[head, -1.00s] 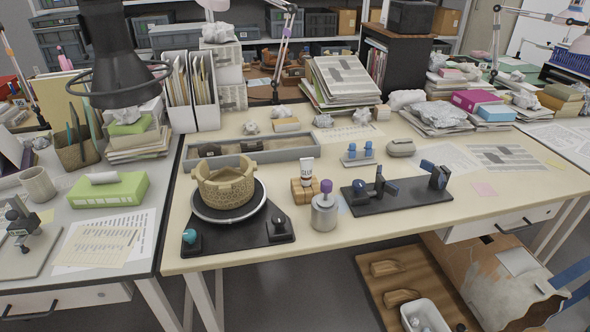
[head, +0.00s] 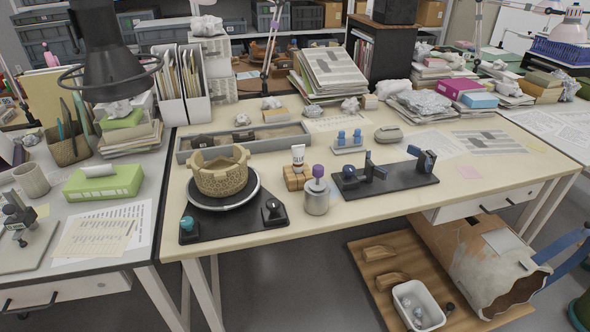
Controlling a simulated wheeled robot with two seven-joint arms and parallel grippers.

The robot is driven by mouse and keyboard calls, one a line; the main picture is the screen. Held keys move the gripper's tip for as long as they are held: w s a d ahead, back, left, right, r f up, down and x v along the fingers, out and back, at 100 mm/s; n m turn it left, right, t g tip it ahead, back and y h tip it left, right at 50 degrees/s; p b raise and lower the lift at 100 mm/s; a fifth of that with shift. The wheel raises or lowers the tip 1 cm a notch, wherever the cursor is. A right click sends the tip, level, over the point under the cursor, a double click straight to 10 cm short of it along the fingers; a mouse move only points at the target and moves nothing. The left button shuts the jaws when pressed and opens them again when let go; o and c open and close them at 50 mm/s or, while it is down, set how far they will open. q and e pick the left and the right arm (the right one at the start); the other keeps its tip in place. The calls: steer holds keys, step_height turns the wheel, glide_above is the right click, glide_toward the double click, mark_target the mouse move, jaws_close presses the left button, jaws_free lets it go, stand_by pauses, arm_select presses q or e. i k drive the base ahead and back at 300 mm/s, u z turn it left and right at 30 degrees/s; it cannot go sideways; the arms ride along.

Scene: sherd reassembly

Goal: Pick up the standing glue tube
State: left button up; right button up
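The glue tube (head: 298,156) is small and white with a dark band. It stands upright in a tan wooden block (head: 296,178) near the middle of the table. A grey metal canister with a purple knob (head: 317,196) stands just in front of it to the right. Neither of my grippers is in the head view, so I cannot see their state.
A partly built tan pot (head: 221,176) sits on a turntable left of the block. A dark clamp fixture (head: 390,181) lies to the right. A grey tray (head: 246,144) with sherds lies behind. Bare tabletop (head: 475,187) shows at the right.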

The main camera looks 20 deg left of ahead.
mark_target(297, 150)
steer(key=k, duration=1.1)
steer(key=u, duration=0.65)
steer(key=i, duration=1.5)
steer(key=z, duration=0.95)
